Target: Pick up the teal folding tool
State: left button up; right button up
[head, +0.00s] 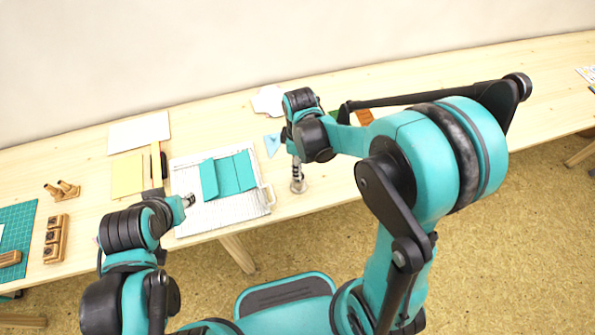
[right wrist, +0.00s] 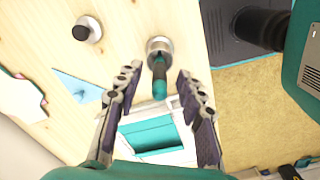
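The teal folding tool (right wrist: 159,88) appears to be the slim teal-ended piece standing in a round metal holder (right wrist: 158,46) in the right wrist view. My right gripper (right wrist: 158,82) is open, with its fingers apart on either side of the tool and no clear contact. In the head view my right gripper (head: 296,168) points down above the round holder (head: 299,187), and its fingers largely hide the tool. My left gripper (head: 188,200) is over the left edge of the white board (head: 240,212); its finger opening is too small to tell.
Folded teal card (head: 228,176) lies on the white board. A light-blue triangle (head: 271,145) lies near my right gripper. A black-topped metal piece (right wrist: 88,29) stands close to the holder. Wooden stamps (head: 55,238) and a green mat (head: 18,225) are at the left.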

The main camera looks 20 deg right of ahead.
notch_tip(320, 180, down, 4)
jog(key=shift+w+a+f+b, duration=0.1)
jog(key=shift+f+b, duration=0.1)
jog(key=shift+b, duration=0.7)
jog(key=shift+r, duration=0.1)
jog(key=shift+c, duration=0.2)
grip_shut()
jog(key=shift+r, duration=0.1)
